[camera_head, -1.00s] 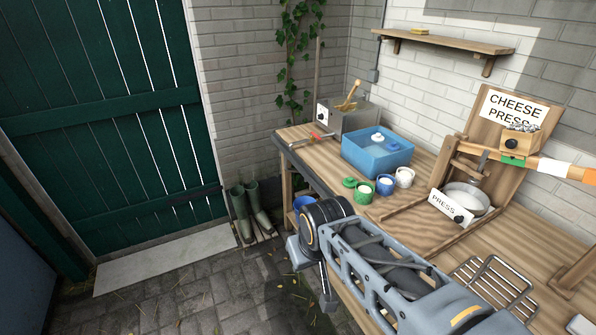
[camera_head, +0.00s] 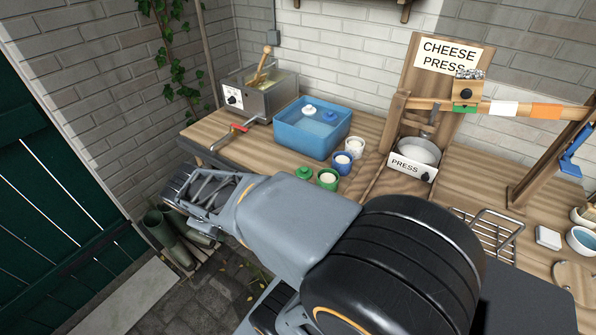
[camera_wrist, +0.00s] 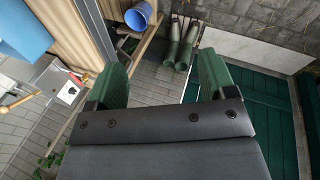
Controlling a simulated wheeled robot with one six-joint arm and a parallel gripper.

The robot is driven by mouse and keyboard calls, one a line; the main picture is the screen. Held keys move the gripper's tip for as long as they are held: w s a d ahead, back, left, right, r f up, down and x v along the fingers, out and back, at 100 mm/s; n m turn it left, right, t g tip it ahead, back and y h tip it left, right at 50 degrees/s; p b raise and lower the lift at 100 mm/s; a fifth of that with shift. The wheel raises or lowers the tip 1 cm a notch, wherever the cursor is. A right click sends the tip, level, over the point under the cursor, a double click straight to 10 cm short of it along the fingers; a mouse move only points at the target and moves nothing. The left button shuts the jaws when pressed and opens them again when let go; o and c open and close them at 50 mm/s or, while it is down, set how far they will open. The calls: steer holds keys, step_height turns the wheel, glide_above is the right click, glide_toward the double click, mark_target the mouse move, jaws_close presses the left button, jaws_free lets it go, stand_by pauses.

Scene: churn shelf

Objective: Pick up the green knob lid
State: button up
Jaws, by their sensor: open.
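The green knob lid (camera_head: 305,173) lies on the wooden bench, just left of the green cup (camera_head: 328,179), in the head view. A blue cup (camera_head: 342,162) and a white cup (camera_head: 355,147) stand behind the green cup. My gripper (camera_wrist: 163,72) shows in the wrist view with its two green fingers wide apart and nothing between them. It points down past the bench edge toward the floor. In the head view my arm reaches left in front of the bench, short of the lid; the fingers cannot be made out there. The lid does not show in the wrist view.
A blue tub (camera_head: 296,133) holds a white and a blue lid. A metal box (camera_head: 258,97) with a wooden handle stands at the back left, a red-handled tool (camera_head: 238,128) before it. The cheese press (camera_head: 440,110) stands right. Boots (camera_wrist: 180,42) and a blue bucket (camera_wrist: 138,16) sit below.

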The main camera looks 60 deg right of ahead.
steer(key=shift+o, duration=1.3)
steer(key=d+f+n+g+h, duration=0.1)
steer(key=d+f+n+h, duration=0.1)
steer(key=d, duration=0.4)
steer(key=d+f+n+g+h+b, duration=0.1)
steer(key=d+f+n+g+h, duration=0.1)
steer(key=d, duration=0.5)
steer(key=shift+n+h, duration=0.8)
steer(key=shift+n, duration=0.1)
steer(key=n+h+b, duration=0.1)
steer(key=n+h, duration=0.3)
steer(key=n, duration=0.4)
glide_toward(303, 170)
steer(key=shift+n+t, duration=0.6)
steer(key=shift+n, duration=0.2)
steer(key=x, duration=0.4)
steer(key=shift+s+d+r+b, duration=0.1)
steer(key=shift+s+b, duration=0.2)
steer(key=shift+b, duration=0.05)
steer(key=shift+p+x, duration=0.3)
steer(key=shift+x, duration=2.7)
steer(key=shift+s, duration=0.1)
steer(key=c, duration=1)
